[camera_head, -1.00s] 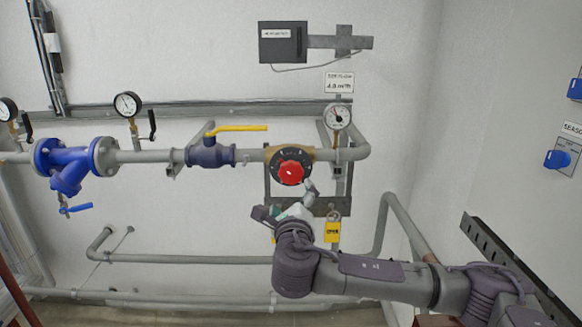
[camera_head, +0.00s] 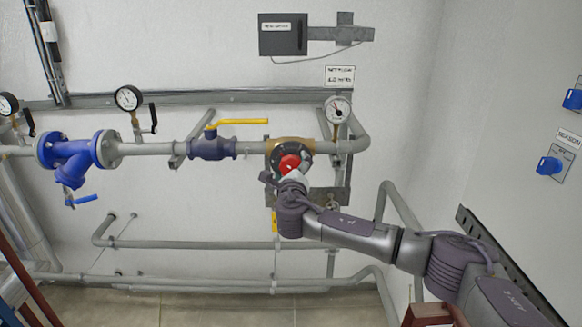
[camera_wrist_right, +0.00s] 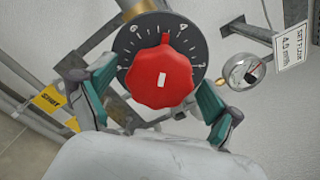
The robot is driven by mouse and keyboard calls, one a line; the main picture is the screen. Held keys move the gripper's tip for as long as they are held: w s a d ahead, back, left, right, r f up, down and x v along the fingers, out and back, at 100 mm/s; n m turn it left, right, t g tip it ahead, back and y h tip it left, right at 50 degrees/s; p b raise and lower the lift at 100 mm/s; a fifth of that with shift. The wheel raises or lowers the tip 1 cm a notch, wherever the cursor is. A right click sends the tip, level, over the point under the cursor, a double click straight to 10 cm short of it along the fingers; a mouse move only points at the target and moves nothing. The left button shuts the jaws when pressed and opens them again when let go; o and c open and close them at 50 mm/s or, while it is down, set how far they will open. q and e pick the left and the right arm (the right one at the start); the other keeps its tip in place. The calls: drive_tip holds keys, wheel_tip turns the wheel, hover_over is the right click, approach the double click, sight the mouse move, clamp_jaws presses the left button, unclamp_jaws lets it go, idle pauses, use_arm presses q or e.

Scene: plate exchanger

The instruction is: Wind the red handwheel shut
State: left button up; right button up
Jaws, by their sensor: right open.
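The red handwheel (camera_head: 290,163) sits on a black numbered dial in a brass valve body (camera_head: 303,146) on the grey pipe. It also shows in the right wrist view (camera_wrist_right: 160,76), with a pointer tab at its top and a white mark on its face. My right gripper (camera_wrist_right: 153,95) is open, with one finger on each side of the handwheel. I cannot tell whether the fingers touch it. In the head view my right gripper (camera_head: 287,177) covers the wheel's lower part. My left gripper is not in view.
A round flow gauge (camera_head: 337,110) stands just right of the valve, below a label (camera_head: 340,75). A blue valve with a yellow lever (camera_head: 242,122) is to the left. A yellow tag (camera_wrist_right: 48,98) hangs close to the gripper. Pipes run below.

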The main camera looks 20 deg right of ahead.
drive_tip(key=c, duration=1.1)
drive_tip(key=shift+c, duration=0.2)
